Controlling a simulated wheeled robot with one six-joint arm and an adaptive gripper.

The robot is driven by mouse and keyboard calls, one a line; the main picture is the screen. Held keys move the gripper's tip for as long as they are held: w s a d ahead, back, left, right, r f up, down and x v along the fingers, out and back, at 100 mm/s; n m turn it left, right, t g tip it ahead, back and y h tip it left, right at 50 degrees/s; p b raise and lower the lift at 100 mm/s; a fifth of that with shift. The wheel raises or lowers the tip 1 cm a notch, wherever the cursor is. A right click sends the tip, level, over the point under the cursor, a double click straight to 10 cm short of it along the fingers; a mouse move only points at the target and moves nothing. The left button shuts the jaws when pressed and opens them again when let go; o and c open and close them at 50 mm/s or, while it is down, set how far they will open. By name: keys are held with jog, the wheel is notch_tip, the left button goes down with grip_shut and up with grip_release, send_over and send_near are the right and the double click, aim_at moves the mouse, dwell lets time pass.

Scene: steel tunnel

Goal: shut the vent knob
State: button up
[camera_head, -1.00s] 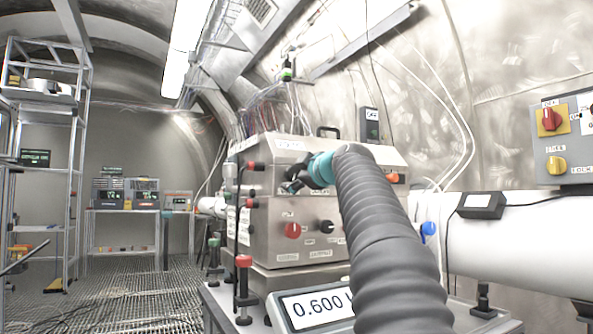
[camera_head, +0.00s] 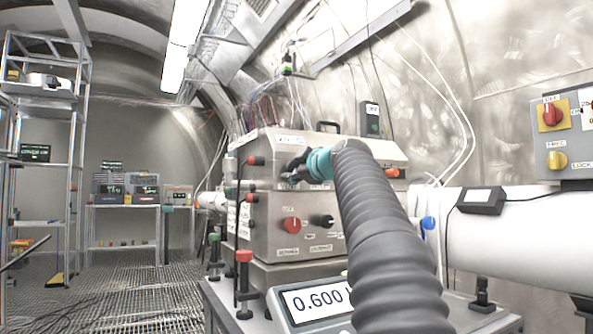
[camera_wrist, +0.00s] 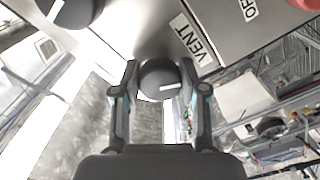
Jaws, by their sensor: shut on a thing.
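The vent knob (camera_wrist: 159,80) is round and black with a white pointer line, at the middle of the wrist view beside a "VENT" label (camera_wrist: 193,40). My gripper (camera_wrist: 158,88) has a finger on either side of it and is shut on it. In the head view my gripper (camera_head: 292,174) is at the upper front of the steel box (camera_head: 262,208). It hides the vent knob there. The knob's white line is tilted slightly from level in the wrist view.
A red knob (camera_head: 291,225) and a black knob (camera_head: 325,221) sit lower on the box front. Another black knob (camera_wrist: 72,10) is at the wrist view's upper left. A scale display (camera_head: 315,302) reading 0.600 stands below. Red-topped (camera_head: 244,256) and green-topped posts stand left.

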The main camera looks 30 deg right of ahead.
jog(key=m, duration=0.4)
jog(key=shift+m, duration=0.3)
jog(key=m, duration=0.3)
jog(key=shift+m+p, duration=0.3)
jog(key=shift+p, duration=0.1)
jog(key=m, duration=0.3)
jog(key=shift+a+r+m+p, duration=0.1)
jog(key=shift+m+p, duration=0.2)
jog(key=shift+p, duration=0.1)
jog(key=m+p, duration=0.1)
jog(key=m, duration=0.2)
jog(key=shift+m, duration=0.3)
jog(key=m+p, duration=0.1)
jog(key=m, duration=0.3)
jog(key=shift+a+r+m, duration=0.1)
jog(key=shift+r+m, duration=0.05)
jog(key=shift+m, duration=0.15)
jog(key=m+p, duration=0.2)
jog(key=m, duration=0.1)
jog(key=shift+m, duration=0.3)
jog(key=m+p, duration=0.1)
jog(key=m, duration=0.2)
jog(key=shift+m, duration=0.3)
jog(key=shift+m+p, duration=0.65)
jog(key=shift+m, duration=1.15)
